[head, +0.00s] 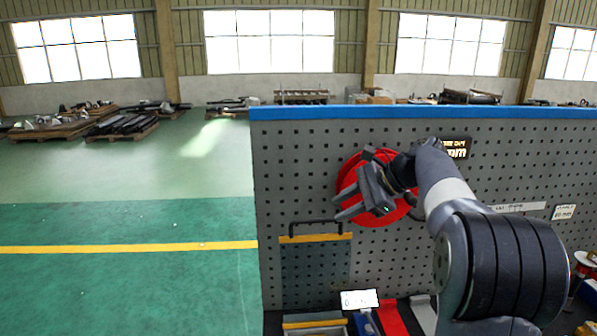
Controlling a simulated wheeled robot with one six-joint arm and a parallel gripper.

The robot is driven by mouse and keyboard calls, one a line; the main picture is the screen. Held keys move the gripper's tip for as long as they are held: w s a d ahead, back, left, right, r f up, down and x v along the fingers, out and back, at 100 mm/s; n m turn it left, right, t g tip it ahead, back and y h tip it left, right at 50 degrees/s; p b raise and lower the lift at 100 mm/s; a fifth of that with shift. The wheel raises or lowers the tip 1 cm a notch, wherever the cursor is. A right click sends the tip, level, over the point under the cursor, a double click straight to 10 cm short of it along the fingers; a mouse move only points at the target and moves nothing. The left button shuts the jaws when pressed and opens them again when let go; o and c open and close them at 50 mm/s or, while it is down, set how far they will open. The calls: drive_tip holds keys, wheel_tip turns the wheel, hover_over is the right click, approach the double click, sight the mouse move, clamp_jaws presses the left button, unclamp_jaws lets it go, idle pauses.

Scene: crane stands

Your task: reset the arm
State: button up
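My arm reaches up from the lower right of the head view, bent at its joints. My gripper (352,204) is at its end, in front of the pegboard, with its fingers pointing down and to the left. The two fingertips look apart, with nothing visible between them. A round red disc (350,172) on the pegboard is behind my gripper and partly hidden by it. I cannot tell the exact distance between the gripper and the disc.
The grey pegboard (300,150) with a blue top edge fills the right side. A black handle with a yellow strip (316,238) hangs on it. A white label (360,299) and red and blue items stand below. Green floor at left is clear; loaded pallets (120,124) lie far back.

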sight(316, 222)
drive_tip(key=p+x, duration=0.1)
drive_tip(key=x, duration=0.7)
drive_tip(key=shift+w+a+f, duration=0.15)
drive_tip(key=shift+a+f, duration=0.05)
drive_tip(key=shift+a, duration=0.15)
drive_tip(key=shift+s, duration=0.4)
drive_tip(key=shift+w, duration=0.1)
